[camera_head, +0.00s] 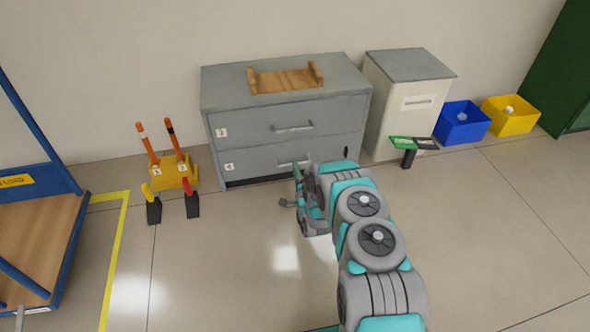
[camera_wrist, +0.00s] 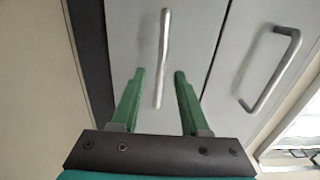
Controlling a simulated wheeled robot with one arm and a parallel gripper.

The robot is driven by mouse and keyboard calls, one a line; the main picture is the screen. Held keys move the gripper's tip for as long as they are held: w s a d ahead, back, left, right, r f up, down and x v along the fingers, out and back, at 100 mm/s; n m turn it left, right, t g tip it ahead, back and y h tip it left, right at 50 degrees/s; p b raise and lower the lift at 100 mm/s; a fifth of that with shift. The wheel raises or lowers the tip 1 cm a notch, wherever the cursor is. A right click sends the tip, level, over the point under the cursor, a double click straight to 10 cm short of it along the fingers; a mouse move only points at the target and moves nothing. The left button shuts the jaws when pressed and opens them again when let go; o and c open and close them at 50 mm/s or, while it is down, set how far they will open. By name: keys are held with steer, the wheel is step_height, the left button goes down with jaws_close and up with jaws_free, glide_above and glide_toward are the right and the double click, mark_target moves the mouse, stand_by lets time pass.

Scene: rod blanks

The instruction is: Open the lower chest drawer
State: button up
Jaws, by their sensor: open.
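The grey chest (camera_head: 225,92) stands against the wall with two drawers, both looking shut. The lower drawer (camera_head: 250,163) has a bar handle (camera_head: 287,163), partly behind my arm. My gripper (camera_head: 297,172) is in front of the lower drawer, at its handle. In the wrist view, turned on its side, my gripper (camera_wrist: 159,73) is open with green fingers on either side of the lower handle (camera_wrist: 163,45). The handle's end lies between them in the picture; I cannot tell whether they touch it. The upper drawer's handle (camera_wrist: 272,75) is to the right.
A wooden cradle (camera_head: 285,80) sits on the chest. A white cabinet (camera_head: 405,100) and a post with a green plate (camera_head: 405,143) stand right of it, then blue (camera_head: 462,130) and yellow (camera_head: 515,120) bins. A yellow rod holder (camera_head: 175,178) is at left. Floor in front is clear.

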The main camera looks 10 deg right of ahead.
steer(key=shift+w, duration=0.8)
jaws_close()
stand_by(0.9)
